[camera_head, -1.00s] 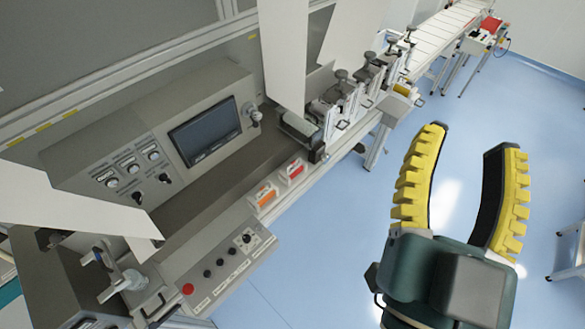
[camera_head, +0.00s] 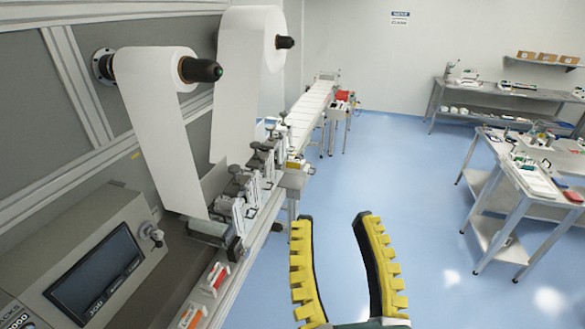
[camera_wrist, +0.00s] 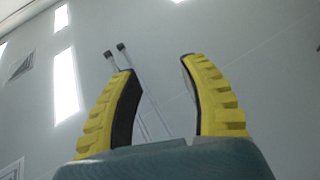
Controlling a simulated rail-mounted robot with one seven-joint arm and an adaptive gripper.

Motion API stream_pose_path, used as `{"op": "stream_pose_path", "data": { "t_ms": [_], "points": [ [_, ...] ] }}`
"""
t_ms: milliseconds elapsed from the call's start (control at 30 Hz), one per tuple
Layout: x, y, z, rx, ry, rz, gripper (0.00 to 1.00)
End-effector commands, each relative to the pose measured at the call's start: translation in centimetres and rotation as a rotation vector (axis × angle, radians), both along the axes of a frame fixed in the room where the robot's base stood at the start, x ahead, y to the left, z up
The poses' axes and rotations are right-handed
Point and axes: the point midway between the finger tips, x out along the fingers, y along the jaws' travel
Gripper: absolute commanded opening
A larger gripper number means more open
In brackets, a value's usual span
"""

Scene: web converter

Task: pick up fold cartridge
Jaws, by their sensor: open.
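My gripper (camera_head: 335,220) is open and empty, its two yellow-ribbed fingers spread over the blue floor to the right of the converter line. It also shows open in the wrist view (camera_wrist: 157,66), facing the pale wall and ceiling area with nothing between the fingers. I cannot tell for sure which part is the fold cartridge. A row of grey units with dark knobs (camera_head: 250,178) stands on the line below the paper web. A red-marked piece (camera_head: 215,278) and an orange-marked piece (camera_head: 191,317) sit on the machine's front ledge, left of my gripper and apart from it.
Two white paper rolls (camera_head: 150,75) feed webs down at the left. A control screen (camera_head: 95,275) is at lower left. A white conveyor (camera_head: 308,110) runs to the back. A cart (camera_head: 525,180) and a workbench (camera_head: 500,90) stand right. The floor between is clear.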

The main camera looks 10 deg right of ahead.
Motion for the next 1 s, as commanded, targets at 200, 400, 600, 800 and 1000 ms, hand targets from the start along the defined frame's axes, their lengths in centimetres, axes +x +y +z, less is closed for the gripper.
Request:
{"op": "stream_pose_path", "data": {
  "t_ms": [200, 400, 600, 800, 1000],
  "points": [
    [0.00, 0.00, 0.00, 0.000, 0.000, 0.000, 0.44],
    [0.00, 0.00, 0.00, 0.000, 0.000, 0.000, 0.51],
    [0.00, 0.00, 0.00, 0.000, 0.000, 0.000, 0.89],
    [0.00, 0.00, 0.00, 0.000, 0.000, 0.000, 1.00],
    [-0.01, 0.00, 0.01, 0.000, 0.000, 0.000, 1.00]
  ]
}}
